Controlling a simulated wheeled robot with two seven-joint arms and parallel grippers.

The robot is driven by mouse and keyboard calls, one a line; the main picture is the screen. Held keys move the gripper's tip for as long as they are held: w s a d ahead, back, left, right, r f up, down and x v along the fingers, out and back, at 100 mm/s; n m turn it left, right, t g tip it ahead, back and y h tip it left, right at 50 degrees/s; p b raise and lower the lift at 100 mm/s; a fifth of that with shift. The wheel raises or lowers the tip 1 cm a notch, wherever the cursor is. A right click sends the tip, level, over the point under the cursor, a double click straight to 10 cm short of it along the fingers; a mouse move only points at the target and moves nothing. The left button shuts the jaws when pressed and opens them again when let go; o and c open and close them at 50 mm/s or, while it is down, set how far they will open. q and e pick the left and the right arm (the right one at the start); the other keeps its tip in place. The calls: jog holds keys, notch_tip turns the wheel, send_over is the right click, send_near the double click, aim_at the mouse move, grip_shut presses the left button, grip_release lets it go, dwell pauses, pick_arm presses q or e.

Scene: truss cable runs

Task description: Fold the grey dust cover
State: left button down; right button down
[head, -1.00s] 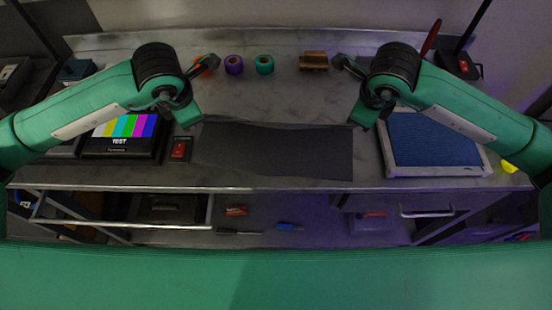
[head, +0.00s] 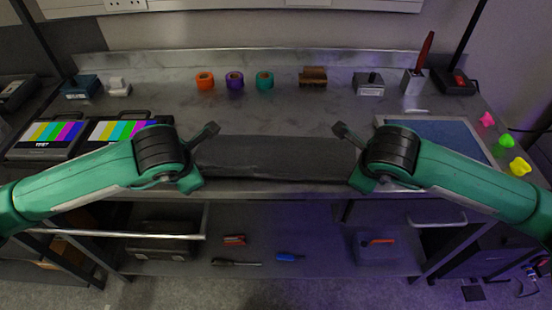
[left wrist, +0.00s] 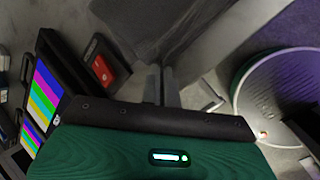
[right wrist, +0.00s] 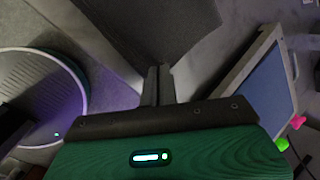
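The grey dust cover (head: 275,157) lies on the metal workbench near its front edge, as a wide dark strip between my two grippers. It also shows in the left wrist view (left wrist: 178,25) and the right wrist view (right wrist: 160,30), narrowing to a corner at the fingertips in each. My left gripper (left wrist: 163,69) looks shut on the cover's near left corner. My right gripper (right wrist: 158,69) looks shut on its near right corner. The fingertips are mostly hidden in the head view, and how the layers lie cannot be told.
Test monitors (head: 42,138) and a red switch (left wrist: 106,65) are left of the cover. A blue framed panel (head: 440,135) is to its right.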

pick_arm(q)
jog(key=shift+s, duration=0.1)
pick_arm(e)
jog(key=shift+s, duration=0.1)
pick_arm(q)
jog(key=c, duration=1.3)
grip_release()
pick_arm(e)
jog(key=c, duration=1.3)
grip_release()
pick_arm(q)
jog(key=shift+s+r, duration=0.1)
pick_arm(e)
jog(key=shift+s, duration=0.1)
pick_arm(q)
jog(key=v, duration=0.3)
jog(key=shift+r, duration=0.3)
pick_arm(e)
jog(key=v, duration=0.3)
jog(key=shift+r, duration=0.4)
pick_arm(q)
jog(key=v, duration=0.4)
jog(key=s+v, duration=0.1)
jog(key=v, duration=0.2)
jog(key=shift+f, duration=0.3)
pick_arm(e)
jog(key=v, duration=0.4)
jog(key=s+v, duration=0.1)
jog(key=v, duration=0.2)
jog(key=shift+f, duration=0.3)
